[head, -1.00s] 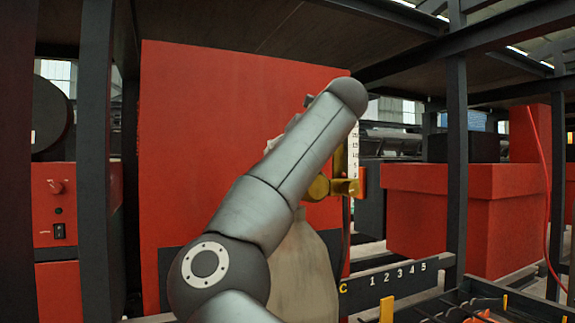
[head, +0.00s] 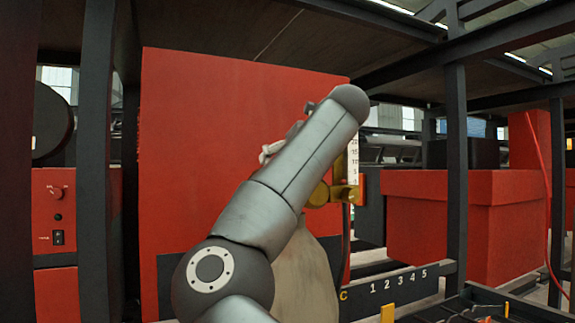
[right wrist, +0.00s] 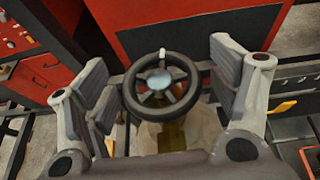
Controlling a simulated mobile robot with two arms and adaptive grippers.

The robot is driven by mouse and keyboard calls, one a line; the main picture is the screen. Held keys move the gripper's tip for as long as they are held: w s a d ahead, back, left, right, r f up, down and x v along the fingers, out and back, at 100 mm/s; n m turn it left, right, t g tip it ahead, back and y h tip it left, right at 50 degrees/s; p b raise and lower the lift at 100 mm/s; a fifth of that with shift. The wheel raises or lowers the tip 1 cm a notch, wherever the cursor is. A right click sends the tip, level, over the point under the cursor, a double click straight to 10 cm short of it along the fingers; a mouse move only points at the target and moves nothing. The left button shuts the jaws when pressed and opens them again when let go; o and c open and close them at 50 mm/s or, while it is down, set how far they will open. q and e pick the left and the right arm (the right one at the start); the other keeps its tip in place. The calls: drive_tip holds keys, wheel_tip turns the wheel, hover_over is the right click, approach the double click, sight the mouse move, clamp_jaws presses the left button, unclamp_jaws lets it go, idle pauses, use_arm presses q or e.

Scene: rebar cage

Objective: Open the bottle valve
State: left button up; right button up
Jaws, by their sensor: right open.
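The bottle valve's handwheel (right wrist: 189,98) has a dark round rim with a white mark at the top, spokes and a silver hub. It shows in the right wrist view between the spread fingers of my right gripper (right wrist: 160,72). The gripper is open, one finger on each side of the wheel, with gaps showing at both sides. The pale gas bottle (head: 308,278) is partly hidden behind my arm in the head view. The handwheel is hidden there, and only a small pale piece of the gripper shows beside my arm. My left gripper is not in view.
A brass regulator (head: 343,194) with a white scale is right of my arm. A red panel (head: 215,130) stands behind the bottle. Dark frame posts (head: 456,170) and a numbered rail (head: 395,288) are close by. A red box (head: 425,215) stands at right.

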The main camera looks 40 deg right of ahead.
drive_tip(key=shift+r, duration=5)
